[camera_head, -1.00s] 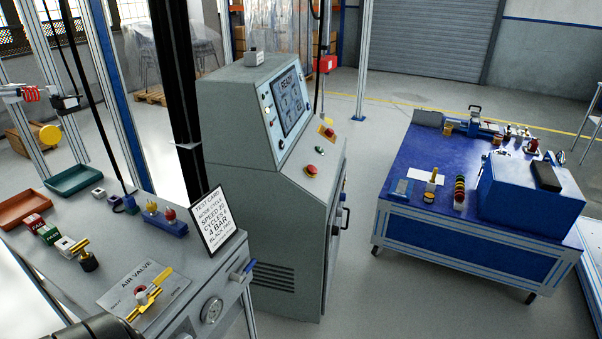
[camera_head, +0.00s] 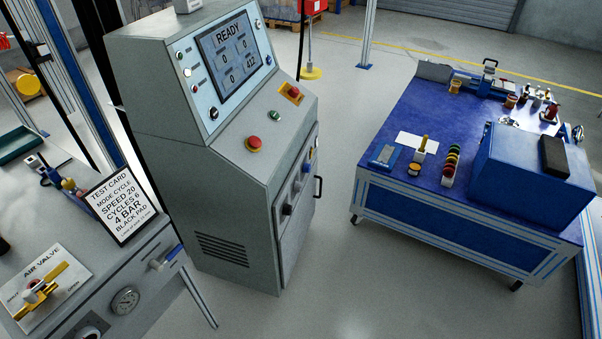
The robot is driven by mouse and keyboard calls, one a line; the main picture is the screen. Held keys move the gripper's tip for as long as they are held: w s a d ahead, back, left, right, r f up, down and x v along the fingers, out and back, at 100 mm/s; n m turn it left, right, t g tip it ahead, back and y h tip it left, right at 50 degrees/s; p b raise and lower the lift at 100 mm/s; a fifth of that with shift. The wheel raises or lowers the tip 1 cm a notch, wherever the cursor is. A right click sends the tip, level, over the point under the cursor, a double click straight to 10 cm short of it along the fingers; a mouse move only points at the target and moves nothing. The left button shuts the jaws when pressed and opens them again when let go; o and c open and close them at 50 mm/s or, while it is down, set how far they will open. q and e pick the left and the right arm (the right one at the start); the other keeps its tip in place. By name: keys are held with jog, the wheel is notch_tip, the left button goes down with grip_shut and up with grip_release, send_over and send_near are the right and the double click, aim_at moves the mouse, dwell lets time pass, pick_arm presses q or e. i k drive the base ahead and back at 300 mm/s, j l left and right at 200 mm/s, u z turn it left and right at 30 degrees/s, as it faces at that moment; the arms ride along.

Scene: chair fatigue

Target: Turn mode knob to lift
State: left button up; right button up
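The grey control console (camera_head: 215,165) stands left of centre, its screen (camera_head: 231,57) reading READY. A small dark knob (camera_head: 213,113) sits on the sloped face at the screen's lower left. More small controls, including a dark one (camera_head: 288,209), are on the console's right side. The labels are too small to read, so I cannot tell which is the mode knob or where it points. Neither of my grippers is in view, and nothing touches the console.
A red mushroom button (camera_head: 254,143) is on the console's ledge. A grey bench (camera_head: 150,245) with a test card (camera_head: 121,206) and air valve (camera_head: 40,288) stands left. A blue-topped cart (camera_head: 395,125) stands right. Floor between console and cart is clear.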

aim_at(287, 209)
jog(key=l+u, duration=0.15)
jog(key=u, duration=0.4)
jog(key=i+l+u, duration=0.1)
jog(key=l+u, duration=0.35)
jog(key=l, duration=0.45)
jog(key=l+u, duration=0.4)
jog(key=l, duration=0.55)
